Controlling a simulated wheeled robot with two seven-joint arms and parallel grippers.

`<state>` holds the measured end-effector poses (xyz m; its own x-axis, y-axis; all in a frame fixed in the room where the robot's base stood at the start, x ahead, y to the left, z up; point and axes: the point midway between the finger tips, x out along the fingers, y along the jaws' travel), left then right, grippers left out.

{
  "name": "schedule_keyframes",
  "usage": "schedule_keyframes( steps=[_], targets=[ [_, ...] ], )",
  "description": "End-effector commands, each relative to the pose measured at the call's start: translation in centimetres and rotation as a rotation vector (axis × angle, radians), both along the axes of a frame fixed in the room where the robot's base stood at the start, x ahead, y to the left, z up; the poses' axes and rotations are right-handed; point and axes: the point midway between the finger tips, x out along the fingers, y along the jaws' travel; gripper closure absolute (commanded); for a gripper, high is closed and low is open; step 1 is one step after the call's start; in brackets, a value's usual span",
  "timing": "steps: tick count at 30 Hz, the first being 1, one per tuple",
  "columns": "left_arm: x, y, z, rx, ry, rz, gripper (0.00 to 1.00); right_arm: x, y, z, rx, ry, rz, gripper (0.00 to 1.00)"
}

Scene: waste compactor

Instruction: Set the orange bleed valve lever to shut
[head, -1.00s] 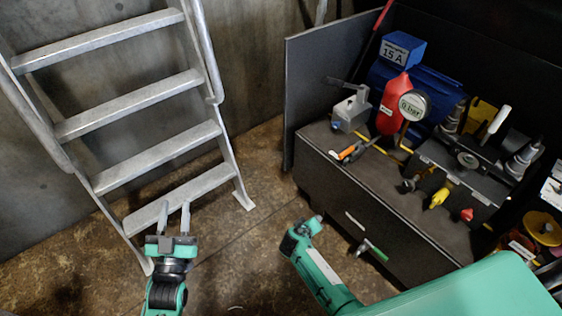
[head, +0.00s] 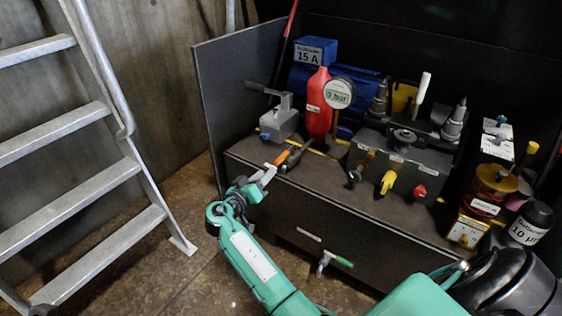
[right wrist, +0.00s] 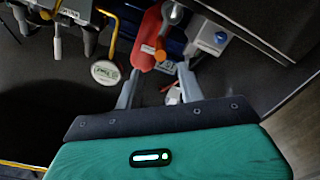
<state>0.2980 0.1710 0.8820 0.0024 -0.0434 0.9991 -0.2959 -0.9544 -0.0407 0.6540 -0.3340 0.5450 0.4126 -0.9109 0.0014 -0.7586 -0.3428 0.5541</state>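The orange bleed valve lever (head: 281,158) sits at the front left of the dark bench top, below the red cylinder (head: 318,104). In the right wrist view an orange tip (right wrist: 160,56), likely the lever's end, shows against the red cylinder (right wrist: 149,38). My right gripper (head: 267,175) is at the bench's front left edge, just short of the lever. In the right wrist view my right gripper's fingers (right wrist: 158,86) are apart, with no object held between them. The orange tip appears beyond them. My left gripper is not in view.
A round gauge (head: 339,93) stands right of the red cylinder. A grey hand pump (head: 278,120) stands behind the lever. A valve block (head: 400,150) with yellow and red knobs is to the right. A metal ladder (head: 85,135) stands left, with open floor between.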

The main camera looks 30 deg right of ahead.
Motion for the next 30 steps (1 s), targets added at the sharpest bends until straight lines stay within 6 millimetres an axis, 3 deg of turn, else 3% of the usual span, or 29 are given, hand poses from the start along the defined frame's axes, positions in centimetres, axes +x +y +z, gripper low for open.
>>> schedule_keyframes(
  steps=[9, 15, 28, 30],
  targets=[
    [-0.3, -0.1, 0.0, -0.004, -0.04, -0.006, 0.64, 2.9, -6.3, -0.2, -0.001, 0.001, 0.001, 0.61],
    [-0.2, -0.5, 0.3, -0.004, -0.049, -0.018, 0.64, 4.0, -8.7, -0.2, 0.0, 0.002, 0.001, 0.61],
    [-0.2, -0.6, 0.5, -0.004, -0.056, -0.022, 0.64, 4.4, -9.5, -0.1, 0.001, 0.003, 0.002, 0.61],
    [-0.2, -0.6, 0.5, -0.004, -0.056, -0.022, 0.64, 4.4, -9.5, -0.1, 0.001, 0.003, 0.002, 0.75]
  ],
)
